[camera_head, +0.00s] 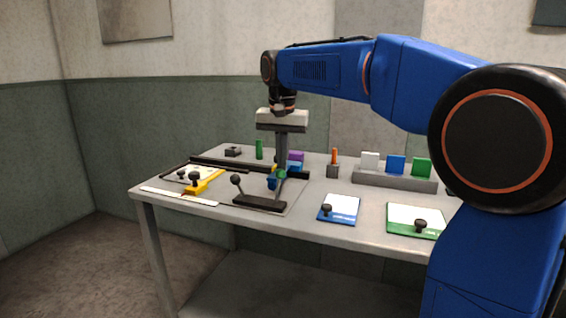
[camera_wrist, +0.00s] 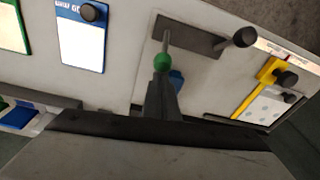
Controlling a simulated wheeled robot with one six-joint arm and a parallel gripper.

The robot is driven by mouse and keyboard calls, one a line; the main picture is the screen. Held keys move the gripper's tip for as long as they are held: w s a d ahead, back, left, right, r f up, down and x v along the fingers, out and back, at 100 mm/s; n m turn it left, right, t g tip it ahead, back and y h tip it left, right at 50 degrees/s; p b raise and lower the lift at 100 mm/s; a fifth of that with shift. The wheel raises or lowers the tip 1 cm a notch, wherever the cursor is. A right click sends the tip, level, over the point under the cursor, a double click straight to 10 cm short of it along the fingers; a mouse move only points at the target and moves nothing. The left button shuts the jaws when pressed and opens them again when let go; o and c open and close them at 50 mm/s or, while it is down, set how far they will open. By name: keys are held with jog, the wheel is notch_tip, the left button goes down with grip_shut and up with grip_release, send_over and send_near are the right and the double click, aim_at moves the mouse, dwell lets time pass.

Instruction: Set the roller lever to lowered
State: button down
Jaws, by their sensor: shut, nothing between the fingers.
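A dark lever base (camera_head: 260,202) sits on a pale plate near the table's front; it also shows in the wrist view (camera_wrist: 187,37). A thin rod rises from it to a green ball (camera_wrist: 162,62). A separate black knob (camera_head: 236,180) stands on its left side in the head view. I cannot tell for sure which of the two is the roller lever's handle. My gripper (camera_head: 281,168) points down at the green ball, fingers shut with nothing between them. In the wrist view its fingertips (camera_wrist: 161,84) are right at the ball; contact is unclear. A small blue part (camera_wrist: 177,80) is partly hidden behind them.
A yellow tool with a black knob (camera_head: 203,185) lies to the left. Blue (camera_head: 343,208) and green (camera_head: 405,217) framed cards with knobs lie to the right. A grey rack (camera_head: 390,180) with white, blue and green blocks stands behind them.

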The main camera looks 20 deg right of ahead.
aim_at(276, 174)
jog(key=shift+s+a+r+t+h, duration=0.25)
jog(key=shift+s+a+t+h, duration=0.15)
jog(key=shift+s+t, duration=0.1)
jog(key=shift+s+a+r+t+h, duration=0.25)
jog(key=shift+s+a+t+h, duration=0.1)
jog(key=shift+s+t, duration=0.15)
jog(key=shift+s+a+r+t+h, duration=0.25)
jog(key=shift+s+a+t+h, duration=0.55)
jog(key=shift+s+t, duration=0.4)
jog(key=shift+s+a+t+h, duration=0.7)
jog(key=shift+s+t, duration=0.1)
jog(key=shift+t, duration=0.1)
jog(key=shift+s+a+f+t+h, duration=0.3)
jog(key=shift+s+a+t, duration=0.15)
jog(key=shift+s, duration=0.2)
jog(key=shift+s+a+f+t+h, duration=0.25)
jog(key=shift+s+a+t, duration=0.2)
jog(key=shift+s, duration=0.15)
jog(key=shift+s+f, duration=0.15)
jog(key=shift+f, duration=0.05)
